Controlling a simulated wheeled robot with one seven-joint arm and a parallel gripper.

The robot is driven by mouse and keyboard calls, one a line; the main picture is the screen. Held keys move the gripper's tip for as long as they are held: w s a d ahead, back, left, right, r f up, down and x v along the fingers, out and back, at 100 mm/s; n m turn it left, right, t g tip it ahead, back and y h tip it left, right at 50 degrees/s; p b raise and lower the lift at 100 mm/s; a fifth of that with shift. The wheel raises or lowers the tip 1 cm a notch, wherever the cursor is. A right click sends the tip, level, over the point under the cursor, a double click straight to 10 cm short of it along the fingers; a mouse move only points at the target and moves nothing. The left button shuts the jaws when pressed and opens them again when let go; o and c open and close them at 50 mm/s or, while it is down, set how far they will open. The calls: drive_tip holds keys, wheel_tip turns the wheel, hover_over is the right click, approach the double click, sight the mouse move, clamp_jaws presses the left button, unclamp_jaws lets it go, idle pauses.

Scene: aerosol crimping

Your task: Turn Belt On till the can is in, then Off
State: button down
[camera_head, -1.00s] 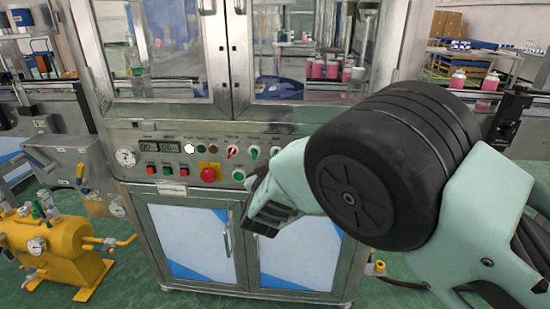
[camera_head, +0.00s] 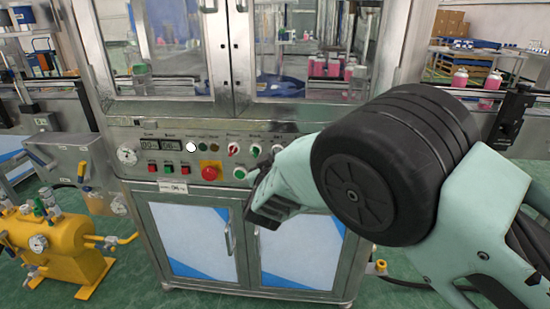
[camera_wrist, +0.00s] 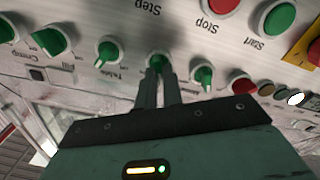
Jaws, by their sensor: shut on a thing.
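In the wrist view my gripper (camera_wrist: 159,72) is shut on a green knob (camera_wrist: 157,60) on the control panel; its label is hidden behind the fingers. The picture is turned over, so the labels read upside down. Green knobs flank it, one at left (camera_wrist: 105,51) and one at right (camera_wrist: 203,76). In the head view the control panel (camera_head: 140,131) is in front of me, and my arm covers its right part and the fingertips. Pink cans (camera_head: 334,67) stand behind the right window. More pink cans (camera_head: 460,79) stand outside at right.
A red emergency button (camera_head: 210,171) sits mid-panel, left of my gripper. Red Stop (camera_wrist: 224,4) and green Start (camera_wrist: 280,17) buttons are close by in the wrist view. Cabinet doors (camera_head: 190,240) are below. A yellow tank (camera_head: 60,255) stands on the floor at left.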

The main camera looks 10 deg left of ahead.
drive_tip(key=m+b, duration=0.6)
drive_tip(key=m, duration=0.1)
drive_tip(key=m+b, duration=0.3)
drive_tip(key=m, duration=0.1)
drive_tip(key=shift+d, duration=0.3)
drive_tip(key=shift+m, duration=0.4)
drive_tip(key=c, duration=1.5)
unclamp_jaws()
drive_tip(key=shift+c, duration=0.2)
drive_tip(key=s+d, duration=0.2)
drive_tip(key=s, duration=1.5)
drive_tip(key=shift+s+d, duration=0.15)
drive_tip(key=shift+d, duration=0.1)
